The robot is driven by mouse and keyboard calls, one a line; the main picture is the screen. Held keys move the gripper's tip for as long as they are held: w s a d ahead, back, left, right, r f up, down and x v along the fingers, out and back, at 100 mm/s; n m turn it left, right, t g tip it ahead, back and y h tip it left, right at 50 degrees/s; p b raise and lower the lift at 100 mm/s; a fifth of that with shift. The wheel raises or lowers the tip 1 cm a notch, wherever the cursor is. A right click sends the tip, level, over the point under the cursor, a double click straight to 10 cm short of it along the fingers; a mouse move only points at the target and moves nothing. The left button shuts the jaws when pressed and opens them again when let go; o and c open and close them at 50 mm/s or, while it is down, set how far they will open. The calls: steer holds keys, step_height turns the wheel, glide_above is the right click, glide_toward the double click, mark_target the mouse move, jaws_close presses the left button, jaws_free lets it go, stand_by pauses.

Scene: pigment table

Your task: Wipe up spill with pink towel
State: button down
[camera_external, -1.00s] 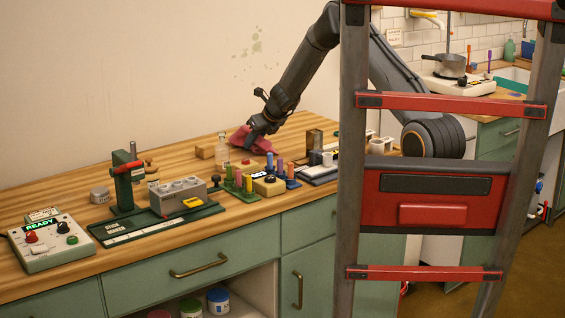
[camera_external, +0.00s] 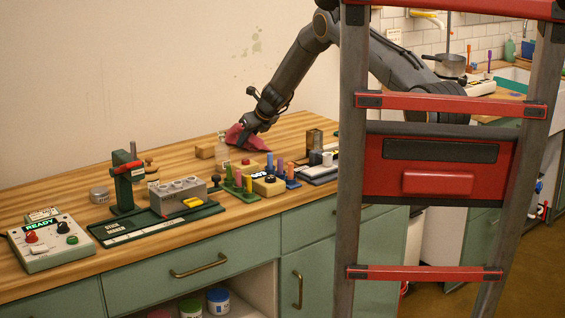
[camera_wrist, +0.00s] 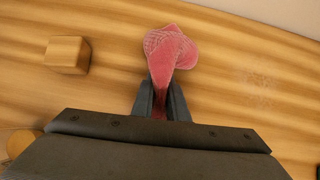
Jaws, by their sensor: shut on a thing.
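The pink towel (camera_external: 236,135) is bunched up at the back of the wooden table. In the wrist view the towel (camera_wrist: 170,52) rises to a narrow fold between the fingers and spreads out beyond them. My gripper (camera_external: 254,126) is shut on it, and the fingers show in the wrist view (camera_wrist: 160,100). Whether the towel touches the table is hard to tell. A faint, pale speckled patch (camera_wrist: 258,90) lies on the table to the right of the towel in the wrist view; it may be the spill. I cannot make out a spill in the external view.
The wall (camera_external: 130,70) bounds the table's back.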

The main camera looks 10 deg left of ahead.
steer(key=shift+w+a+p, duration=0.15)
steer(key=shift+p, duration=0.2)
steer(key=shift+w+a+r+p, duration=0.1)
steer(key=shift+a+r+p, duration=0.05)
steer(key=shift+r+p, duration=0.2)
steer(key=shift+w+f+p, duration=0.1)
steer(key=shift+f+p, duration=0.2)
steer(key=shift+p, duration=0.1)
steer(key=shift+w+a+r+p, duration=0.15)
steer(key=shift+a+r+p, duration=0.05)
steer(key=shift+r+p, duration=0.15)
steer(key=shift+f+p, duration=0.1)
steer(key=shift+p, duration=0.25)
steer(key=shift+w+a+f+b, duration=0.35)
steer(key=shift+w+a+f, duration=0.1)
steer(key=shift+w+a, duration=0.6)
step_height(320, 180, up, 12)
steer(key=shift+f+p, duration=0.2)
steer(key=shift+p, duration=0.1)
steer(key=shift+w, duration=0.1)
